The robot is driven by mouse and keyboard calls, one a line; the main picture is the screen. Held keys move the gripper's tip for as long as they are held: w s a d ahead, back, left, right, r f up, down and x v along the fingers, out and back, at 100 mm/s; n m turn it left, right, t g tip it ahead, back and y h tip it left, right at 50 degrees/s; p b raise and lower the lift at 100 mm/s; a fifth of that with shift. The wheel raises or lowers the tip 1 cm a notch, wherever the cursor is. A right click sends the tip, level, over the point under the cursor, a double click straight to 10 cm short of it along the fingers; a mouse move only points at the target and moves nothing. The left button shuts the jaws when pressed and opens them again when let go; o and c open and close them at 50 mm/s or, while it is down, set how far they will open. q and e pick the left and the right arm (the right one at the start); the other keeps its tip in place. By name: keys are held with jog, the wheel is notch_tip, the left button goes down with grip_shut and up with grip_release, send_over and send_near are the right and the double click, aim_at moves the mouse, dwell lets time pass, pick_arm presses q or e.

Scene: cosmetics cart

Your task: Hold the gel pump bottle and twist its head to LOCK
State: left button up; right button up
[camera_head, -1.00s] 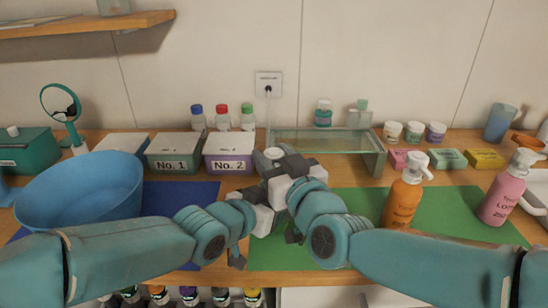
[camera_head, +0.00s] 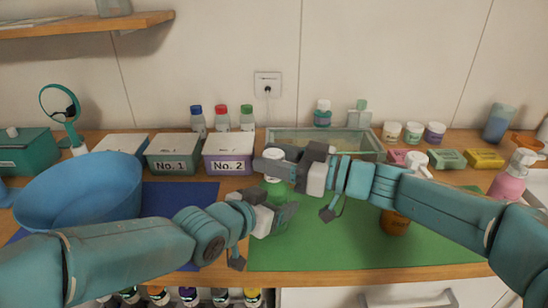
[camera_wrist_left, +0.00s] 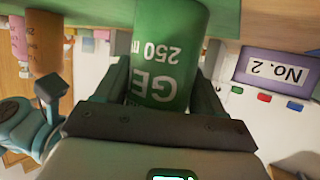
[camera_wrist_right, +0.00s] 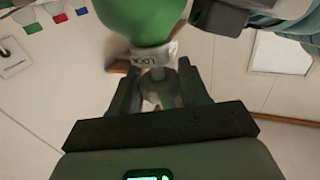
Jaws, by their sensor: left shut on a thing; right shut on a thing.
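The green gel pump bottle (camera_head: 277,188) stands at the left part of the green mat, mostly covered by my grippers. My left gripper (camera_head: 278,215) is shut around its body. In the left wrist view the bottle (camera_wrist_left: 170,55) lies between the fingers, with its white label text upside down. In the right wrist view the pump head (camera_wrist_right: 158,85) is between the fingers. Above it are a pale collar (camera_wrist_right: 154,56) with small lettering, hard to read, and the green bottle shoulder.
An orange pump bottle (camera_head: 396,222) is partly hidden behind my right arm. A pink lotion bottle (camera_head: 508,185) stands at the right. A blue basin (camera_head: 80,200) is at the left. Lidded boxes and a glass-sided stand (camera_head: 372,150) line the back. The green mat (camera_head: 350,250) has free room in front.

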aim_at(274, 153)
jog(key=shift+n+g+y, duration=0.6)
jog(key=shift+n+g, duration=0.7)
jog(key=shift+g, duration=0.6)
jog(key=shift+s+n+g, duration=0.1)
jog(key=shift+n+g, duration=0.2)
jog(key=shift+g, duration=0.2)
jog(key=o, duration=1)
jog(key=shift+c, duration=0.2)
notch_tip(274, 153, up, 10)
jog(key=shift+r, duration=0.1)
